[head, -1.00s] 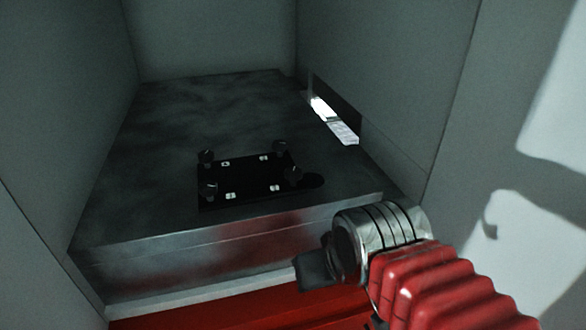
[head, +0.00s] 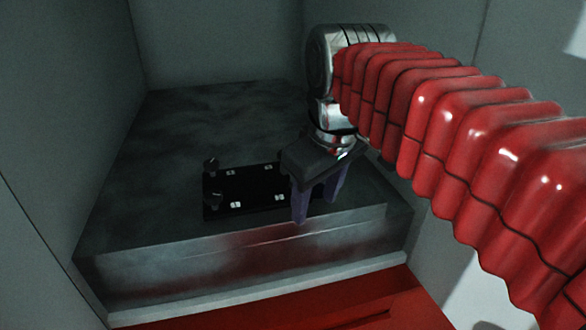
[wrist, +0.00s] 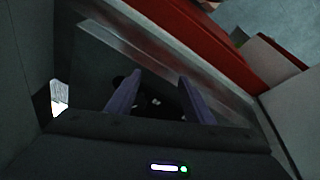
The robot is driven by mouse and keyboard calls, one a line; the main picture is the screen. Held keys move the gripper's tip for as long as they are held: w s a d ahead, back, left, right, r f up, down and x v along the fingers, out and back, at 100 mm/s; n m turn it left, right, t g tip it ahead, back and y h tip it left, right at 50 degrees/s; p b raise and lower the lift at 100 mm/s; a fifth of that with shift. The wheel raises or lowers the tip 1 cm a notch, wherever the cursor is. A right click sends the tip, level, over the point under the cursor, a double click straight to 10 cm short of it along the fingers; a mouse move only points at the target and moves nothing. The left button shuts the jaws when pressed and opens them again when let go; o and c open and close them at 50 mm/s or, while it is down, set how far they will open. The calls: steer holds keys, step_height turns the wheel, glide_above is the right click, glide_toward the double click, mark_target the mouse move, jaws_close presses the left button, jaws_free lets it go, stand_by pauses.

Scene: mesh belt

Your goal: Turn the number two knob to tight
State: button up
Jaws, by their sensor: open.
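A black plate (head: 245,187) lies on the grey metal block, with small white labels whose numbers I cannot read. Two dark knobs stand at its left side in the head view: the rear one (head: 211,165) and the front one (head: 214,199). The right side of the plate and any knobs there are hidden behind my gripper (head: 318,208). My gripper points down, open, at the plate's right end. The wrist view shows its two purple fingers (wrist: 160,80) apart, with a dark part of the plate and small white labels between them. Which knob is number two cannot be told.
The metal block (head: 150,130) stands between grey walls (head: 70,120), close on both sides. A red surface (head: 290,310) lies in front of it. A bright slot shows at the left of the wrist view (wrist: 59,97). The block's left part is clear.

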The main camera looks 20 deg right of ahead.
steer(key=w+r+n+g, duration=0.3)
steer(key=w+r+n, duration=0.4)
steer(key=w+r, duration=0.3)
steer(key=shift+w+r+n, duration=0.15)
steer(key=shift+r+n, duration=0.25)
steer(key=shift+r, duration=0.8)
steer(key=shift+f, duration=0.15)
steer(key=shift+f, duration=6.8)
steer(key=shift+c, duration=0.2)
steer(key=c, duration=1)
